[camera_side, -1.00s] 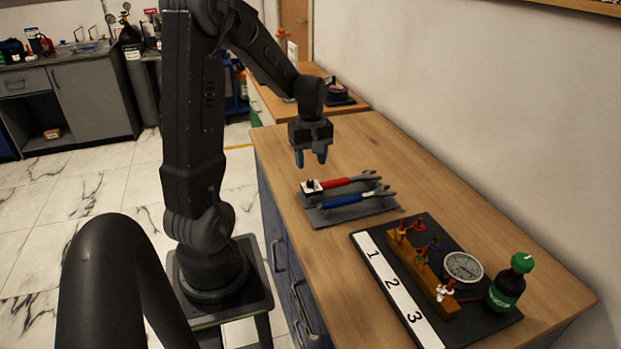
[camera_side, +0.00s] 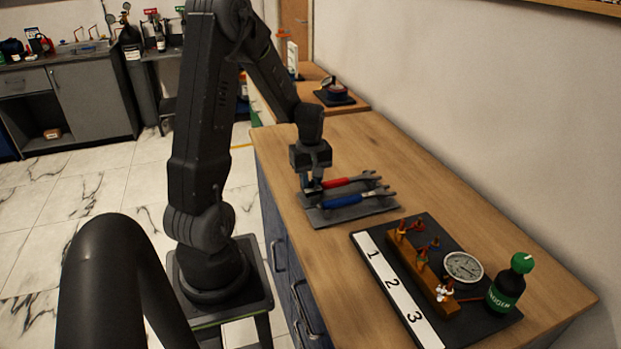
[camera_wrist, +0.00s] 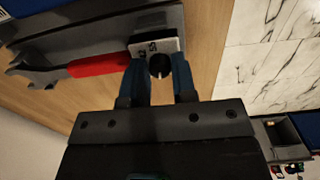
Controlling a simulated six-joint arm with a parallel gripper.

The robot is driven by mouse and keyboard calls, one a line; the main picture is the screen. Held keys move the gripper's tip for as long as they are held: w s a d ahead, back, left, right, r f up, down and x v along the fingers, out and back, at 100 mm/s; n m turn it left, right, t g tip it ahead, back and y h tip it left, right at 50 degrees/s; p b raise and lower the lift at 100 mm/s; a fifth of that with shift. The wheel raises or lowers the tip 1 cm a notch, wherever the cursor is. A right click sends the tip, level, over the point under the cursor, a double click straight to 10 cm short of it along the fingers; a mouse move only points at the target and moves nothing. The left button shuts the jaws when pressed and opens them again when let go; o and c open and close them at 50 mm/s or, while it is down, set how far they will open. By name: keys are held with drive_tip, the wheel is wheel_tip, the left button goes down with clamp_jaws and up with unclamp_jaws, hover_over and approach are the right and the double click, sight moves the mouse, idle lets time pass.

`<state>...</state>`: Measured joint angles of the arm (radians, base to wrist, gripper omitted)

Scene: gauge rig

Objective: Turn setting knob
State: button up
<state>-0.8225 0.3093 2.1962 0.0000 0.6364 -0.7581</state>
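The setting knob (camera_wrist: 160,66) is a small round black knob on a pale block (camera_wrist: 152,45) with printed numbers. The block sits at the left end of a red-handled wrench (camera_side: 333,183), which also shows in the wrist view (camera_wrist: 98,65). My gripper (camera_side: 313,180) points down over this end, and its body hides most of the knob in the side view. In the wrist view the blue fingers of my gripper (camera_wrist: 160,72) stand apart, one on each side of the knob. I cannot tell whether they touch it.
A blue-handled wrench (camera_side: 345,200) lies beside the red one on a grey rack (camera_side: 322,215). To the right, a black board (camera_side: 487,318) carries a numbered strip, a wooden valve block (camera_side: 428,285), a gauge (camera_side: 463,266) and a green-capped bottle (camera_side: 508,288). Bare wood lies behind the rack.

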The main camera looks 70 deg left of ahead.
clamp_jaws()
drive_tip(key=shift+m, duration=0.5)
drive_tip(key=m, duration=1.1)
drive_tip(key=shift+m, duration=1.9)
